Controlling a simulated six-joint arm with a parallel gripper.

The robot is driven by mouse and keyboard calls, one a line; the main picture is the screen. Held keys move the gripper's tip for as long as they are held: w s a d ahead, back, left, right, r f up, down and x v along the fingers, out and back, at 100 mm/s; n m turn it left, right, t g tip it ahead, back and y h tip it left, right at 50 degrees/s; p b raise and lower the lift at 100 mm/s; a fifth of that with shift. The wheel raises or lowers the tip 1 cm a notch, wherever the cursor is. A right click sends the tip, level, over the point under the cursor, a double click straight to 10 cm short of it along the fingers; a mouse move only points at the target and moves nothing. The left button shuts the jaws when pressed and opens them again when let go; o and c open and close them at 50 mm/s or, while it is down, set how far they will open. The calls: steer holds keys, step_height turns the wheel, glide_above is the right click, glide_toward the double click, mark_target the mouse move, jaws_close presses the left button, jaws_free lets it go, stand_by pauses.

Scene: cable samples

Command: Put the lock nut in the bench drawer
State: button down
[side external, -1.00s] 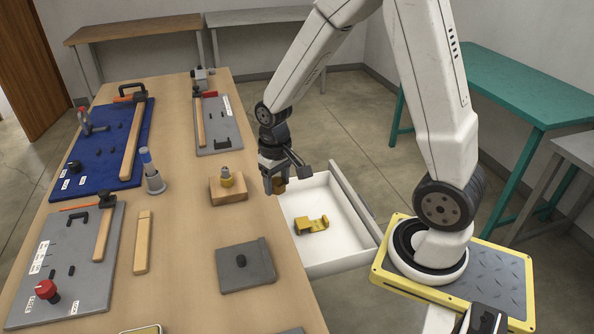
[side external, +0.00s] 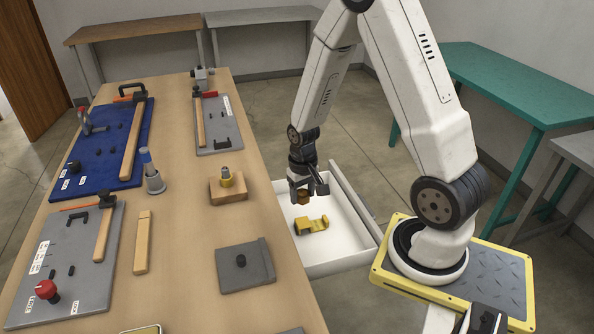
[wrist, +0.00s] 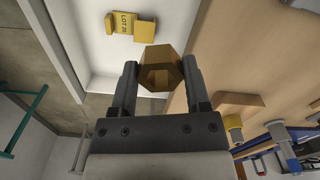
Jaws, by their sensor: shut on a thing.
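My gripper (wrist: 160,83) is shut on the lock nut (wrist: 160,60), a brass-coloured hexagonal piece with a hole, held between the two fingertips. In the side external view my gripper (side external: 303,197) is over the open bench drawer (side external: 340,250), and the lock nut (side external: 304,198) shows small below the fingers. The drawer is a white tray pulled out from the right side of the bench. A yellow bracket-like piece lies inside it (side external: 311,225); in the wrist view this piece (wrist: 124,24) bears a "LOT" label. The exact height of the nut above the drawer floor is hard to tell.
The wooden bench (side external: 185,255) carries a wooden block with a brass fitting (side external: 228,187), a grey plate (side external: 245,266), and several boards with clamps. The drawer floor around the yellow piece is bare. A green table (side external: 520,85) stands at the right.

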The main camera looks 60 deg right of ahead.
glide_above(302, 246)
step_height(302, 246, down, 10)
stand_by(0.4)
steer(key=shift+w+d+f, duration=0.1)
steer(key=shift+f, duration=2.1)
steer(key=shift+f, duration=1.8)
steer(key=shift+f, duration=0.1)
steer(key=shift+c, duration=1.7)
jaws_free()
